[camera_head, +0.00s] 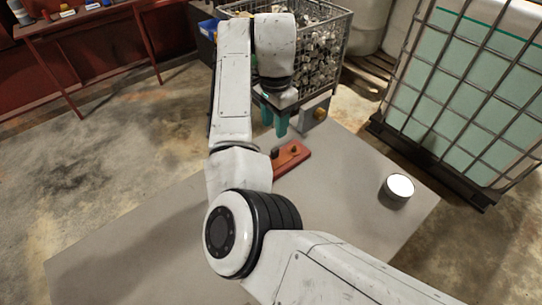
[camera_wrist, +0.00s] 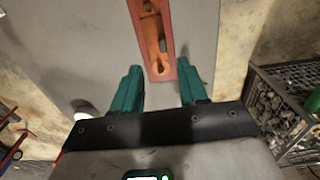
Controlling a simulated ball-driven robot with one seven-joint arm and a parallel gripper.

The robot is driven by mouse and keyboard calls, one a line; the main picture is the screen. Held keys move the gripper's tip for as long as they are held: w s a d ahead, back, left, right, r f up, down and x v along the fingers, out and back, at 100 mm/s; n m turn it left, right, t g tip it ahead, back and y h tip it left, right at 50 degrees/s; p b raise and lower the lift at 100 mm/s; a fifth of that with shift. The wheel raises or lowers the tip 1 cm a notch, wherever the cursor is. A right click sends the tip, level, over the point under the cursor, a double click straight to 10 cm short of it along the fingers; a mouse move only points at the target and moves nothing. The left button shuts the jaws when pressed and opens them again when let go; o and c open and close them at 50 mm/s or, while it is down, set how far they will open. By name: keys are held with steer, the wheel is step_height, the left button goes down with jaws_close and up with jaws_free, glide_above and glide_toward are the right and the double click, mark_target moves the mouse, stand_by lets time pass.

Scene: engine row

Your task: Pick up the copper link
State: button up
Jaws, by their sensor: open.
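The copper link appears to be the orange-brown bar (camera_wrist: 152,30) lying along a red base (camera_wrist: 134,12) in the wrist view. Small dark pegs or holes show on it. In the head view the red base (camera_head: 302,151) lies on the grey table, below and to the right of my gripper. My gripper (camera_head: 275,120) has teal fingers and is open and empty. In the wrist view its fingertips (camera_wrist: 160,68) stand on either side of the base's near end, apart from it. I cannot tell their exact height above it.
A white-topped round container (camera_head: 397,190) stands on the table (camera_head: 130,240) at right. Behind are a wire crate of metal parts (camera_head: 335,60) and a caged tank (camera_head: 450,85). The table's left is clear.

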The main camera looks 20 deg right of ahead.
steer(key=shift+w+a+f, duration=0.1)
steer(key=shift+w+f, duration=0.15)
steer(key=shift+f, duration=0.35)
glide_above(273, 150)
step_height(273, 150, down, 4)
steer(key=shift+w+f, duration=0.15)
steer(key=shift+f, duration=0.05)
steer(key=shift+s+f+p, duration=0.2)
steer(key=shift+f+p, duration=0.6)
steer(key=shift+f, duration=1.95)
jaws_close()
